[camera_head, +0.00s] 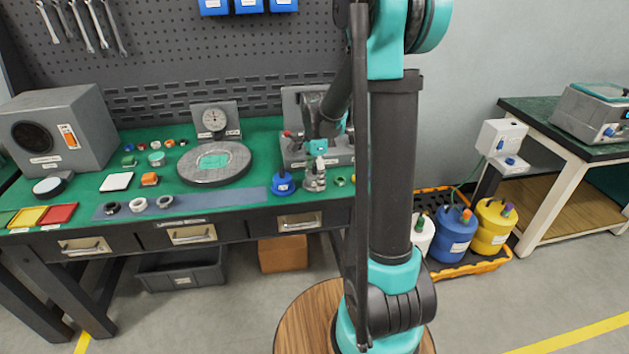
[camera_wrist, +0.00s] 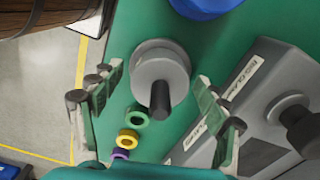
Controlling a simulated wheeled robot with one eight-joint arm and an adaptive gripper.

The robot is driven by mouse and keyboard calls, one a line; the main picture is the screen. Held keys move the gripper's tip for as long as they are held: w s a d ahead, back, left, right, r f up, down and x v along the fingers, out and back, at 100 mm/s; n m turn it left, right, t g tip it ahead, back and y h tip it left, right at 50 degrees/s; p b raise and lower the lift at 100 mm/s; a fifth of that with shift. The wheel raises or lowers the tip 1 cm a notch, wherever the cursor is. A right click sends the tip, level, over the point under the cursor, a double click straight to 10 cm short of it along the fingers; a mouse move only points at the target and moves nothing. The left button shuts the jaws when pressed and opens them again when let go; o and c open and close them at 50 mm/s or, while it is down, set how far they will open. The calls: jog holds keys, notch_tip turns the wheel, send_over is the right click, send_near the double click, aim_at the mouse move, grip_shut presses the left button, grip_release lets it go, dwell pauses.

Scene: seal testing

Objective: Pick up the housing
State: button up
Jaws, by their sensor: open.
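The housing is most likely the grey round metal piece (camera_wrist: 150,68) with a dark stem, standing on the green bench top in the wrist view. In the head view a silvery metal piece (camera_head: 315,180) stands below my gripper (camera_head: 317,150), near the bench's front edge. In the wrist view my gripper (camera_wrist: 160,82) is open, with one finger on each side of the grey piece. Gaps show between the fingers and the piece. The fingers hold nothing. How high they are above it is hard to tell.
A grey labelled fixture (camera_wrist: 255,95) stands close to the right finger. Green (camera_wrist: 137,115), yellow (camera_wrist: 128,139) and purple (camera_wrist: 120,154) rings lie nearby.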

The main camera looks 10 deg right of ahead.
grip_shut()
dwell(0.4)
jog(key=shift+r, duration=0.2)
